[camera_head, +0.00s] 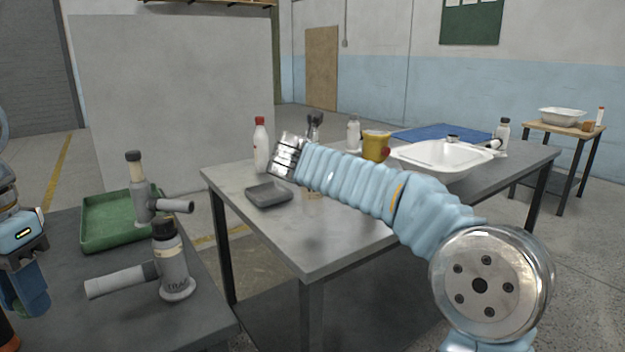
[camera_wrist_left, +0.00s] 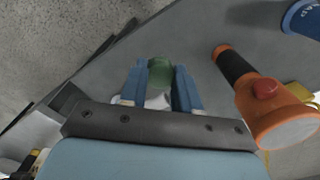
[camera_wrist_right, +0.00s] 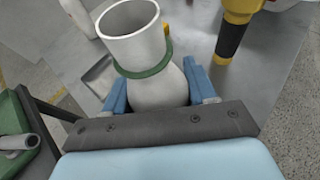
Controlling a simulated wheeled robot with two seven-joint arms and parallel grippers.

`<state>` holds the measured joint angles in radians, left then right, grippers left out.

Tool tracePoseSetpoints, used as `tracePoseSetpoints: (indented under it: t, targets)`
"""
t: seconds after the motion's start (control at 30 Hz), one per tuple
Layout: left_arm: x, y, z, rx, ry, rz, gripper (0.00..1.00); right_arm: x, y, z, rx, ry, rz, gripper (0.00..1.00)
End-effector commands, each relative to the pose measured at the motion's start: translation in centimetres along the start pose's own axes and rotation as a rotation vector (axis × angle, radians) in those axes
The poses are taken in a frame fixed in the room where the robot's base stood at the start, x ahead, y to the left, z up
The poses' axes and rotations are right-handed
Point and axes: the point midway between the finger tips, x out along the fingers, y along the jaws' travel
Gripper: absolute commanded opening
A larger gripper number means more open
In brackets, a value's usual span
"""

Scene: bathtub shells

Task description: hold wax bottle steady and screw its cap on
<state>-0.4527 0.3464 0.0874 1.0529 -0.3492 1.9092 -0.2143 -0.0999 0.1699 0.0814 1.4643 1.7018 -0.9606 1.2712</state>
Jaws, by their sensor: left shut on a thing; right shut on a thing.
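A white bottle (camera_wrist_right: 158,92) with a wide open mouth and a green ring round its neck stands between the blue fingers of my right gripper (camera_wrist_right: 160,88), shut on its body. The right arm hides this bottle in the head view. My left gripper (camera_wrist_left: 160,85) is shut on a small green piece that looks like the cap (camera_wrist_left: 160,72), with something pale below it. In the head view my left gripper (camera_head: 28,290) is at the left edge, fingers down, far from the right wrist over the other table.
A white bottle with a red cap (camera_head: 261,148) stands beside my right wrist, near a shallow grey tray (camera_head: 268,196). A yellow mug (camera_head: 375,146) and white basin (camera_head: 448,172) stand farther right. The near left table holds a green tray (camera_head: 100,240) and bottle-like tools (camera_head: 172,265).

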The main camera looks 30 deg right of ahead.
Motion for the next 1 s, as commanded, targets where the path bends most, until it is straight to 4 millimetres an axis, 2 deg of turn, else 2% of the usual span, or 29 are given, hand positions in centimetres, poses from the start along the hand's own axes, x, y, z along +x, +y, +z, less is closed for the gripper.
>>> tracePoseSetpoints:
  t: [0.03, 0.17, 0.3, 0.5, 0.7, 1.0]
  targets:
    - [0.0, 0.0, 0.0, 0.000, 0.000, 0.000, 0.04, -1.6, -0.4, 1.0, 0.006, -0.005, 0.005, 0.20]
    - [-0.2, 0.0, 0.0, 0.000, 0.000, 0.000, 0.04, -5.0, -1.4, 3.0, 0.006, -0.005, 0.005, 0.20]
    - [0.5, 0.0, 0.0, 0.000, 0.000, 0.000, 0.04, -8.6, -2.7, 3.0, 0.003, -0.004, 0.006, 0.20]
    - [0.8, 0.0, 0.0, 0.000, 0.000, 0.000, 0.04, -12.4, -4.2, 3.2, 0.002, -0.003, 0.003, 0.20]
    - [0.9, 0.0, 0.0, 0.000, 0.000, 0.000, 0.04, -14.1, -4.8, 3.3, 0.002, -0.002, 0.002, 0.20]
    - [0.9, 0.0, 0.0, 0.000, 0.000, 0.000, 0.04, -14.4, -4.8, 3.4, 0.001, -0.001, 0.002, 0.20]
